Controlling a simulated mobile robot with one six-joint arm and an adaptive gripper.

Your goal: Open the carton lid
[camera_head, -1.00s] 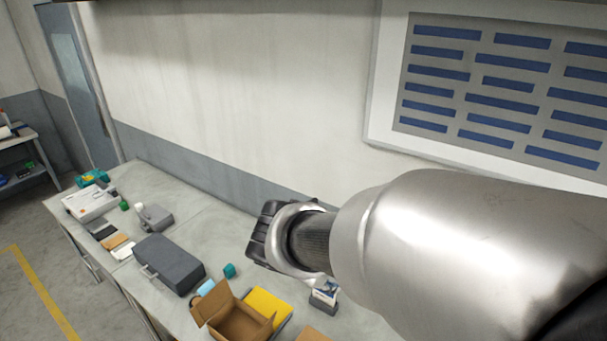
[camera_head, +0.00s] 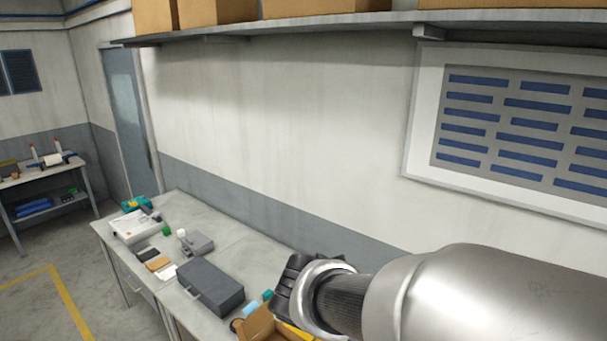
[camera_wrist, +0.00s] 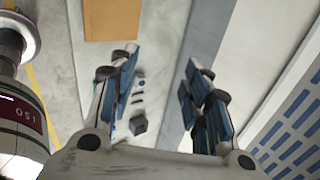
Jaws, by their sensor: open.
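A brown cardboard carton (camera_head: 258,324) stands on the bench at the bottom edge of the head view, cut off by the frame and partly hidden by my arm. A flat brown surface (camera_wrist: 112,20) shows at the top of the wrist view; I cannot tell whether it is the same carton. My gripper (camera_wrist: 160,85) is open and empty, its blue-padded fingers wide apart with the bench and floor showing between them. In the head view, my gripper (camera_head: 290,285) appears above and just right of the carton, touching nothing that I can see.
A dark grey case (camera_head: 211,287) lies on the bench (camera_head: 232,248), left of the carton. A white box (camera_head: 136,227), a small grey case (camera_head: 199,243) and small items are farther left. A shelf (camera_head: 330,22) with brown boxes hangs above. A wall panel (camera_head: 515,125) is at right.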

